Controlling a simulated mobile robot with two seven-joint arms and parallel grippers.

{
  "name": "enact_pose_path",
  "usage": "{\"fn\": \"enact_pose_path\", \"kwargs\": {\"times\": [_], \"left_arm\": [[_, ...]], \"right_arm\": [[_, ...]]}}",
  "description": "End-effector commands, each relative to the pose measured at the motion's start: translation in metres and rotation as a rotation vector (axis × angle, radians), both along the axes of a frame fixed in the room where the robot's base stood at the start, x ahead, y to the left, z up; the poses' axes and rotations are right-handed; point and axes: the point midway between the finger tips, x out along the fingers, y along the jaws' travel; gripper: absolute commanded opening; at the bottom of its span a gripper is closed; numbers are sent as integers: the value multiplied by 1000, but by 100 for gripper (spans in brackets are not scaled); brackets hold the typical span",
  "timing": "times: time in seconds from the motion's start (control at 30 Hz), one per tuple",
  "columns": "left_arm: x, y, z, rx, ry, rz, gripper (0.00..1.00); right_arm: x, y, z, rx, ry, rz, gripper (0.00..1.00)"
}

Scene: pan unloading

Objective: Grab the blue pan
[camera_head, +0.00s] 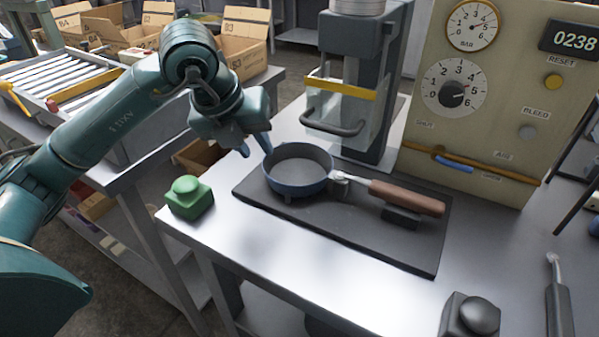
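The blue pan (297,188) sits level on a dark mat (330,228) on the table. Its brown handle (407,197) points right and lies over a small black rest (401,217). My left gripper (254,149) comes in from the left with its two blue fingers apart and pointing down. It is at the back left of the pan, close to the rim. I cannot tell whether the nearer finger touches the rim. Nothing shows between the fingers. My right gripper is not in view.
A green button box (190,197) stands left of the mat, and a dark button box (471,317) at front right. A press with a clear guard (336,110) stands behind the pan. A gauge panel (478,110) stands at back right.

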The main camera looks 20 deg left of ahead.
Motion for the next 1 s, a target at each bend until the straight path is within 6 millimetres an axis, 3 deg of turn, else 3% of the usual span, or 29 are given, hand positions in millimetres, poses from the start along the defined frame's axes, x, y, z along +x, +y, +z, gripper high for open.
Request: {"fn": "enact_pose_path", "kwargs": {"times": [0.17, 0.43, 0.73, 1.0], "left_arm": [[5, -1, -11, 0, 3, 1, 28], [21, -6, -46, -1, 3, -1, 28], [24, -6, -52, -1, 1, -1, 28], [24, -6, -52, -1, 1, -1, 8]], "right_arm": [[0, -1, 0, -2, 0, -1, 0], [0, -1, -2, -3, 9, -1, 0], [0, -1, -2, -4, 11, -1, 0], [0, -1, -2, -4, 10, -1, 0]]}}
